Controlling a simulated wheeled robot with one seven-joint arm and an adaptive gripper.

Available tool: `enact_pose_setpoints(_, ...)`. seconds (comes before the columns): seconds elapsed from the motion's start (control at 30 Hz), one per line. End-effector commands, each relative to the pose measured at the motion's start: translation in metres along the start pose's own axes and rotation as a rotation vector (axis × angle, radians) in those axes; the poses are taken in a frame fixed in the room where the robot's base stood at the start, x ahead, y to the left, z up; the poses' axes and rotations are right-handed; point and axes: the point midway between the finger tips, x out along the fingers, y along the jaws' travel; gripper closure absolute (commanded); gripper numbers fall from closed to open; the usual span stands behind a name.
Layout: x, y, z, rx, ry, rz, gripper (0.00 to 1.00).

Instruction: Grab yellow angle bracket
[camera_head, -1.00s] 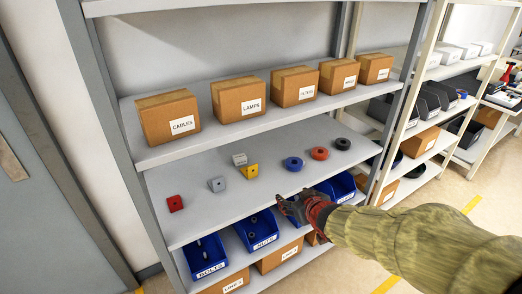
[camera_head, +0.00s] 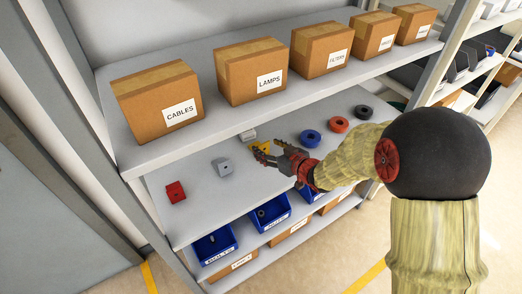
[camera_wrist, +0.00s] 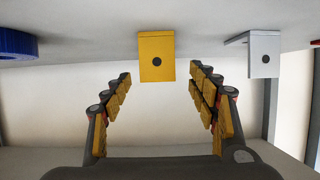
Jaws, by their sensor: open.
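The yellow angle bracket (camera_head: 263,146) sits on the middle shelf, partly hidden behind my gripper. My gripper (camera_head: 271,156) is open and empty, reaching over the shelf from the right with its fingers at the bracket's near side. In the wrist view the yellow bracket (camera_wrist: 157,68), with a dark round hole in its face, appears just beyond and between the two spread fingers (camera_wrist: 161,78). Clear gaps show on both sides, and neither finger seems to touch it.
A light bracket (camera_head: 248,134) lies close behind the yellow one. A grey bracket (camera_head: 223,167) and a red one (camera_head: 176,191) are to its left. Blue (camera_head: 311,138), red-orange (camera_head: 339,124) and black (camera_head: 364,111) rings are to its right. Boxes (camera_head: 252,72) fill the shelf above.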

Motion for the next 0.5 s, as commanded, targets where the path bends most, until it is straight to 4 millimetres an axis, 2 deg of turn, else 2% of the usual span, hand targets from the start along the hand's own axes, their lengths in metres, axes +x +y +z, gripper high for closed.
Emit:
enact_pose_setpoints(0.03, 0.01, 0.002, 0.003, -0.001, -0.001, -0.001, 0.41)
enact_pose_setpoints(0.2, 0.032, 0.003, 0.001, -0.001, -0.001, -0.001, 0.41)
enact_pose_setpoints(0.5, 0.037, 0.004, -0.002, 0.0, -0.002, 0.001, 0.41)
